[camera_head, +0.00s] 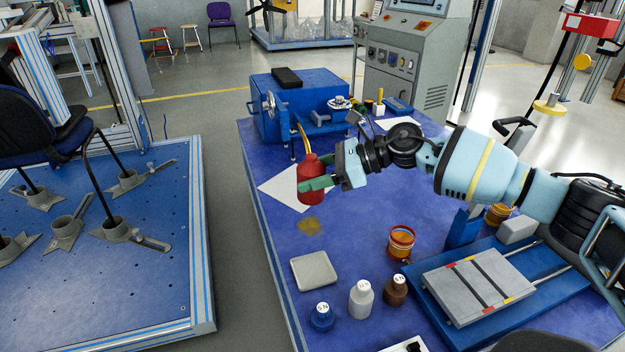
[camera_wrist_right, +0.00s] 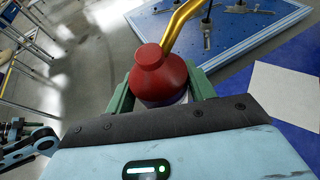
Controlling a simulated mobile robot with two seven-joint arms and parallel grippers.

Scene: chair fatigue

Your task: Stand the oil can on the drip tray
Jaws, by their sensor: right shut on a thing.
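The red oil can (camera_head: 311,176) with its curved yellow spout is held in my right gripper (camera_head: 318,184), above the blue table (camera_head: 350,225). My right gripper's green fingers are shut around its body, and it looks roughly upright. In the right wrist view the oil can (camera_wrist_right: 162,76) sits between the green fingers (camera_wrist_right: 160,98), with the spout pointing up and away. The drip tray (camera_head: 314,271), a flat grey square, lies on the table nearer to me than the can. It is empty. My left gripper is not in view.
A brown oil stain (camera_head: 309,225) lies between can and tray. Blue (camera_head: 321,317), white (camera_head: 361,299) and brown (camera_head: 395,290) bottles stand close to the tray's front and right. A white sheet (camera_head: 280,188) lies under the can. An orange-banded container (camera_head: 401,242) stands to the right.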

